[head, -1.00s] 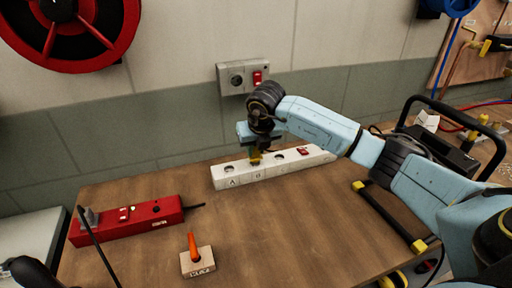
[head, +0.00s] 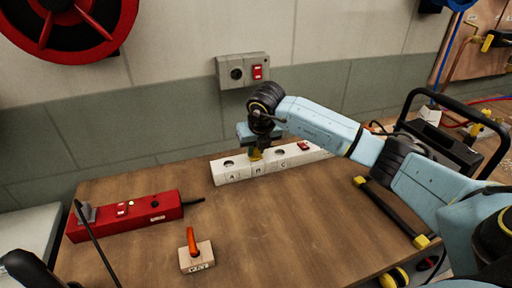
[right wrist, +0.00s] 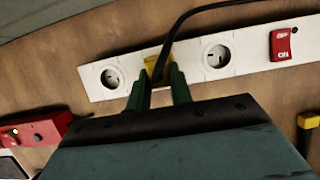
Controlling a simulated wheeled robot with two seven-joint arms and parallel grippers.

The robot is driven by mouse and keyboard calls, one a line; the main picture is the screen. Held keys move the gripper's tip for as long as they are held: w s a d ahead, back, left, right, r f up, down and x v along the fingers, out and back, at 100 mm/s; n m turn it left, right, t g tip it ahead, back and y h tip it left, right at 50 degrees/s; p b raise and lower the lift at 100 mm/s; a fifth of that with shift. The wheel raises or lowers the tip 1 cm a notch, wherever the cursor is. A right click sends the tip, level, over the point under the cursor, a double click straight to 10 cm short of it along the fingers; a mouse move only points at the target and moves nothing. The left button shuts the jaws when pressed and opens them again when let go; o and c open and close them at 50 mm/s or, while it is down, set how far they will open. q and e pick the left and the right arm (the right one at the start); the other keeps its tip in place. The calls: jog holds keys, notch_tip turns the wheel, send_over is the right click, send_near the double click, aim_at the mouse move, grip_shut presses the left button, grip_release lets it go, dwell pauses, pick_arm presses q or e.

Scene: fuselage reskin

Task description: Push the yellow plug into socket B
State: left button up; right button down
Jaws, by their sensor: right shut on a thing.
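A white socket strip (head: 306,157) lies at the back of the table, with positions lettered A, B and C. My right gripper (head: 255,148) is over position B, pointing down. It is shut on the yellow plug (head: 256,155), which is at the strip between the open round sockets of A and C. In the right wrist view the plug (right wrist: 153,66) is between the green fingers (right wrist: 160,88), with a black cable running up from it. The plug covers socket B, and I cannot tell how deep it sits. My left gripper is not clearly seen.
A red power strip (head: 160,208) lies at the table's left. A wooden block (head: 197,259) with an orange lever stands at the front. A wall socket box (head: 243,71) is behind the white strip. A black frame (head: 455,150) is at right. The table's middle is clear.

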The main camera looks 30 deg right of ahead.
jog(key=shift+f, duration=0.3)
jog(key=c, duration=1.2)
grip_release()
jog(key=shift+o, duration=0.2)
jog(key=shift+r, duration=0.1)
jog(key=shift+p+v, duration=1.85)
jog(key=shift+v, duration=0.6)
